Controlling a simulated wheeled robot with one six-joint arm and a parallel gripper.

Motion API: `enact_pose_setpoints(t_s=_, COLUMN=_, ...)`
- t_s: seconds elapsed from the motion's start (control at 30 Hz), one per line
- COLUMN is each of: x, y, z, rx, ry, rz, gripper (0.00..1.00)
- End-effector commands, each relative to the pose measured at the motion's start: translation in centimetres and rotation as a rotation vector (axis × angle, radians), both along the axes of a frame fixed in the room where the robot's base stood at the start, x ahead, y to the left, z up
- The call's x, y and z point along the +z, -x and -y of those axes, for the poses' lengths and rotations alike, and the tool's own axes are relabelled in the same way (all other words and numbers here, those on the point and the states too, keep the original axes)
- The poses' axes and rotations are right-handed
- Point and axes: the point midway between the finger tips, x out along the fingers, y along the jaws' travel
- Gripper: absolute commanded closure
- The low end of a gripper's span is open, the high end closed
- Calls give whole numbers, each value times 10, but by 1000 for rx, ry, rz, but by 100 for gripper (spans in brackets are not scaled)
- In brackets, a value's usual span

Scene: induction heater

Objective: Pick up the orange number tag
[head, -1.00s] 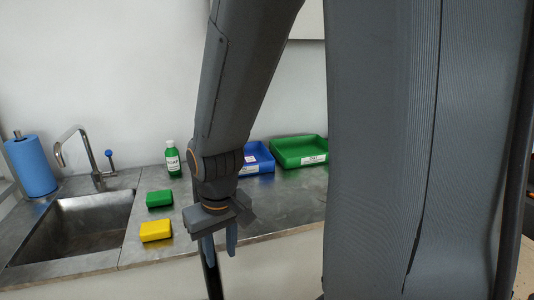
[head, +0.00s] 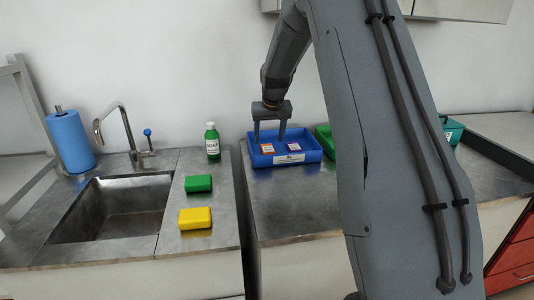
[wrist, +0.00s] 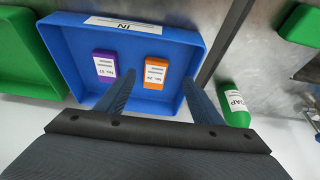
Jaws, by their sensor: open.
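The orange number tag (wrist: 155,72) lies in the blue IN tray (wrist: 186,38), with a white label on its top. It also shows in the head view (head: 267,148), at the tray's left side. A purple number tag (wrist: 104,69) lies beside it in the same tray, apart from it; in the head view it sits to the right (head: 293,147). My gripper (head: 270,141) is open and points down over the blue tray. In the wrist view its two fingers (wrist: 159,84) are spread wide and empty, with the orange tag showing beyond the gap between them.
A green tray (head: 326,140) stands right of the blue one, partly hidden by my arm. A green soap bottle (head: 212,143) stands to the left. Green (head: 198,184) and yellow (head: 195,218) sponges lie by the sink (head: 110,208). The counter front is clear.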

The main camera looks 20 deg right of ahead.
Motion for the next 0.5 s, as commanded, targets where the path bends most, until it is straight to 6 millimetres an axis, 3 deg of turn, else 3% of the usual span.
enact_pose_setpoints(t_s=0.13, x=-3, y=-21, z=12, rx=-10, ry=3, rz=16, gripper=39)
enact_pose_setpoints(t_s=0.5, x=-28, y=-35, z=14, rx=-9, ry=4, rz=18, gripper=39)
